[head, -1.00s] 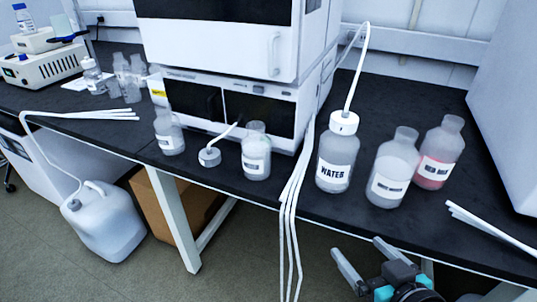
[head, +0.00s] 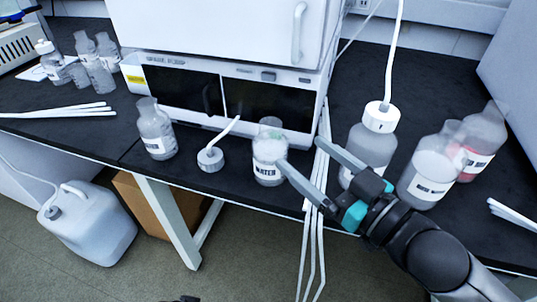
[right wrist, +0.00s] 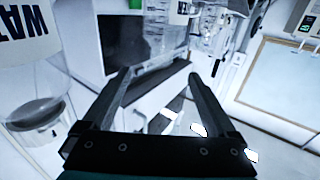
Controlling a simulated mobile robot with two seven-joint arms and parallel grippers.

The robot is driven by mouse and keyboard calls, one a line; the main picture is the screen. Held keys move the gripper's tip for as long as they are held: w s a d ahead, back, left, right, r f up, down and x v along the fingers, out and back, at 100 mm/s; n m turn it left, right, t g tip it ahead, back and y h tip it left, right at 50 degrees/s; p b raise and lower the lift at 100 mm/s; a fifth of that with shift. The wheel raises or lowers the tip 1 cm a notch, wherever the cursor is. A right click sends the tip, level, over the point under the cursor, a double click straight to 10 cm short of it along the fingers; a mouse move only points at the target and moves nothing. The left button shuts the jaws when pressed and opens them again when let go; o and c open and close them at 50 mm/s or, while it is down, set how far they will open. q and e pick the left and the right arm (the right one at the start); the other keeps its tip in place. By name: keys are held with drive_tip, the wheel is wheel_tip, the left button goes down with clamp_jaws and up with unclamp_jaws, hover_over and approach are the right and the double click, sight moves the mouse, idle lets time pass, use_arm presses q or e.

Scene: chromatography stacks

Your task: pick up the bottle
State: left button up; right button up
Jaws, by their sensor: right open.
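Several bottles stand on the black bench. An open clear bottle (head: 269,150) with a white label stands just left of my right gripper's fingertips in the head view. A capped bottle (head: 371,147) with a tube in its cap stands behind the right gripper, partly hidden. A white-labelled bottle (head: 430,165) and a red-liquid bottle (head: 480,158) stand further right; another clear bottle (head: 157,130) stands left. My right gripper (head: 303,153) is open, with nothing between its fingers. In the right wrist view a bottle lettered "WAT" (right wrist: 25,50) is beside the left finger.
A white instrument (head: 215,35) stands behind the bottles. A loose white cap (head: 210,159) with a tube lies left of the open bottle. White tubes (head: 312,235) hang over the bench's front edge. A white jug (head: 88,222) is on the floor.

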sight(279, 135)
drive_tip(key=shift+x, duration=0.95)
drive_tip(key=shift+b+x, duration=0.9)
drive_tip(key=shift+x, duration=1.95)
drive_tip(key=shift+w+a+f+b, duration=0.3)
drive_tip(key=shift+w+a+b, duration=0.2)
drive_tip(key=shift+w+a+f+b, duration=0.3)
drive_tip(key=shift+w+a+b, duration=0.15)
drive_tip(key=shift+w+b, duration=0.1)
drive_tip(key=shift+w+a, duration=0.25)
drive_tip(key=shift+w, duration=0.05)
use_arm(q)
wheel_tip(279, 135, up, 9)
drive_tip(key=w+d+t, duration=0.1)
drive_tip(key=w+t, duration=0.1)
drive_tip(key=shift+w+f+t+h+b, duration=0.15)
drive_tip(key=shift+w+t+h+b, duration=0.1)
drive_tip(key=shift+t+h+b, duration=0.1)
use_arm(e)
drive_tip(key=shift+x, duration=0.8)
use_arm(q)
drive_tip(key=shift+d, duration=0.1)
use_arm(e)
drive_tip(key=shift+r, duration=0.1)
drive_tip(key=shift+c, duration=0.2)
